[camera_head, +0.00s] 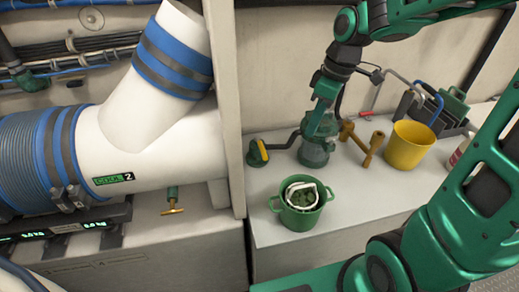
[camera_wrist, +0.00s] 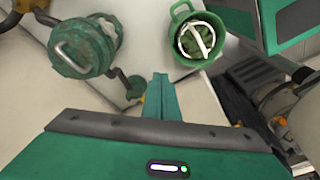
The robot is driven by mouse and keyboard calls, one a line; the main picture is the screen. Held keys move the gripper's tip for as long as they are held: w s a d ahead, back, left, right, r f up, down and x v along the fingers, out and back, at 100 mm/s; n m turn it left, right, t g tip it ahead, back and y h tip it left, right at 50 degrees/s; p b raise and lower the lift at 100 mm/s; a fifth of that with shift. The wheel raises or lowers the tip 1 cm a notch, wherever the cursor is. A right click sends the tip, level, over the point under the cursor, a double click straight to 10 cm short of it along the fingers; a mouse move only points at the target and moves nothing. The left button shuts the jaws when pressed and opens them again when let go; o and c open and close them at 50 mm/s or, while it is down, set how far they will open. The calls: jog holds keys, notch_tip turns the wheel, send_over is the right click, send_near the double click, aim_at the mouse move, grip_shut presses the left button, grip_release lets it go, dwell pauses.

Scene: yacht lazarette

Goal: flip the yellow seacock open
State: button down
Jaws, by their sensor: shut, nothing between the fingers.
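The yellow seacock lever (camera_head: 262,150) sits on a small dark green valve body on the white bench, near the bench's left end. A pipe joins the valve to a green strainer with a clear bowl (camera_head: 315,155). In the wrist view a bit of the yellow seacock (camera_wrist: 142,98) shows just left of the fingers, partly hidden by my gripper. My gripper (camera_head: 318,124) points down in front of the strainer, to the right of the seacock. Its fingers (camera_wrist: 163,78) are shut together and empty, apart from the lever as far as I can tell.
A green bucket (camera_head: 300,218) with contents stands in front of the strainer. A brass fitting (camera_head: 366,148) and yellow bucket (camera_head: 405,150) are to the right. A partition (camera_head: 226,100) rises left of the bench, with a large white pipe (camera_head: 150,145) beyond it.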

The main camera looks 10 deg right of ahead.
aim_at(261, 149)
jog(key=w+a+f+n+y, duration=0.1)
jog(key=w+a+n, duration=0.2)
jog(key=a, duration=0.3)
jog(key=w+a+f+n+y, duration=0.1)
jog(key=w+a+n, duration=0.2)
jog(key=a+n, duration=0.2)
jog(key=shift+w+a+g, duration=0.25)
jog(key=shift+a+g, duration=0.15)
jog(key=shift+a, duration=0.6)
jog(key=shift+f, duration=0.1)
jog(key=x, duration=1)
jog(key=shift+d+f, duration=0.15)
jog(key=shift+d, duration=0.85)
jog(key=shift+d+f, duration=0.15)
jog(key=shift+d, duration=0.85)
jog(key=shift+a+n, duration=0.1)
jog(key=shift+n, duration=0.2)
